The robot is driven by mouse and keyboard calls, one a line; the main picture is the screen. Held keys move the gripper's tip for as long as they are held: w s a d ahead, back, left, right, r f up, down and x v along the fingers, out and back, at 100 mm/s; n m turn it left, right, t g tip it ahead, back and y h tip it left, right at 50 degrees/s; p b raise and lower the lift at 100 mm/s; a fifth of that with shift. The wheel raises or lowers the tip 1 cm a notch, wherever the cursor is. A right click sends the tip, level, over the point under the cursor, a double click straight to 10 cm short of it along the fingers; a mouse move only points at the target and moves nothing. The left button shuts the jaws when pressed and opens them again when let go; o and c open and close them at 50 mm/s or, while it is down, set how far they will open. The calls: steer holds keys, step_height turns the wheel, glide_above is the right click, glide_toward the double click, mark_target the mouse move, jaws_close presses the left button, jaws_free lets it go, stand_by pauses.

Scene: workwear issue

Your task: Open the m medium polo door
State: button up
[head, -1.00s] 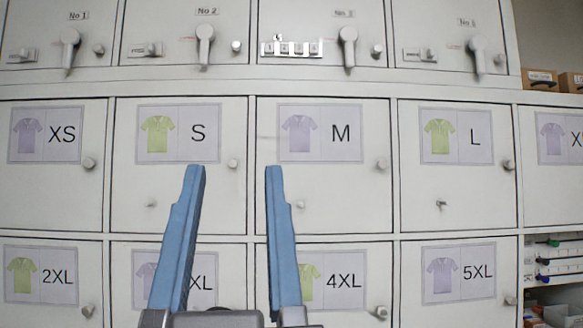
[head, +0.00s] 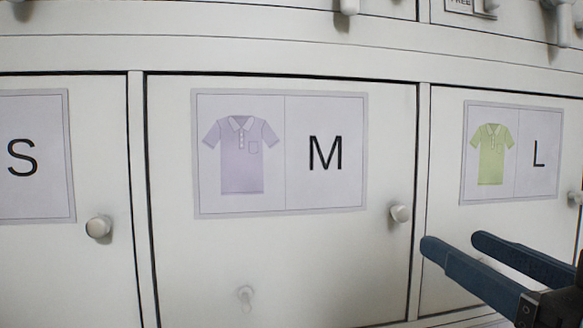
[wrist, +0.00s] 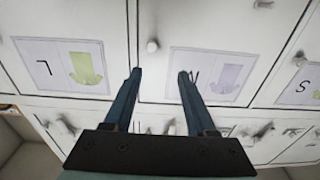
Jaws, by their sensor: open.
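The M polo door (head: 300,255) is a white locker door, shut flush, with a label showing a purple polo and the letter M. Its small round grey knob (head: 400,213) is near the door's right edge. My gripper (head: 457,243) is open and empty, just right of and slightly below that knob in the head view. The wrist view is upside down. There the knob (wrist: 152,46) appears beyond the fingertips, in line with the gap of my gripper (wrist: 159,74). I see no contact between fingers and knob.
The L door (head: 450,90) with a green polo is to the right, partly behind my gripper. The S door (head: 60,265) is to the left, with its own knob (head: 98,227). A small peg-like fitting (head: 245,295) sits low on the M door. Handles (head: 349,6) protrude from the row above.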

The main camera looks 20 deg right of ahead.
mark_target(405, 213)
steer(key=shift+g, duration=0.4)
steer(key=x, duration=0.3)
steer(key=d+x, duration=0.1)
steer(key=x, duration=0.7)
steer(key=shift+s+d+r, duration=0.1)
steer(key=shift+d+r, duration=0.05)
steer(key=shift+d, duration=0.05)
steer(key=shift+c, duration=0.4)
jaws_close()
stand_by(0.5)
